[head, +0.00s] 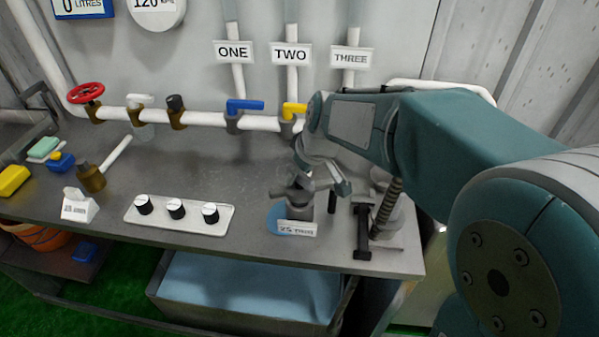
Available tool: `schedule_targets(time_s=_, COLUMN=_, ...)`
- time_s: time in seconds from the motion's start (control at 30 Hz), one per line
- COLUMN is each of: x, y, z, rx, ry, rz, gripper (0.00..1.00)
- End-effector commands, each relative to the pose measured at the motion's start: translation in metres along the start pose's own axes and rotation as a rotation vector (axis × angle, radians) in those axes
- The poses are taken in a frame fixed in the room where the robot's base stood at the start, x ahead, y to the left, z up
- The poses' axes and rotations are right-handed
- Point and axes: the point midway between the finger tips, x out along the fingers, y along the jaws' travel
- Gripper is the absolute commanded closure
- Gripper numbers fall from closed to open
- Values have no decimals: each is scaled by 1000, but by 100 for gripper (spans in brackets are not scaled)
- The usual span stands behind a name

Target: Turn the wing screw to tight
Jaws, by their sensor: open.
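My gripper (322,183) is open and points down from the end of my teal arm, at the right part of the bench. Below and left of it is a grey metal part with wing-like arms (292,194), which looks like the wing screw. It stands on a dark round body over a blue base (275,217). A small label (297,228) starting with "25" is in front of the base. My gripper partly covers the screw, so I cannot tell whether they touch.
A press-like device with a threaded rod (385,208) stands close on the right, partly behind my arm. A three-knob panel (180,214) lies left. A white pipe (205,119) with several valves runs behind. The bench (130,185) has clear room between.

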Motion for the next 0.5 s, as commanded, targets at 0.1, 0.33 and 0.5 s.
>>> schedule_targets(time_s=0.1, x=4, y=0, z=0, rx=0, ry=-1, rz=0, gripper=43)
schedule_targets(time_s=0.33, x=4, y=0, z=0, rx=0, ry=0, rz=0, gripper=52)
schedule_targets(time_s=0.5, x=4, y=0, z=0, rx=0, ry=0, rz=0, gripper=100)
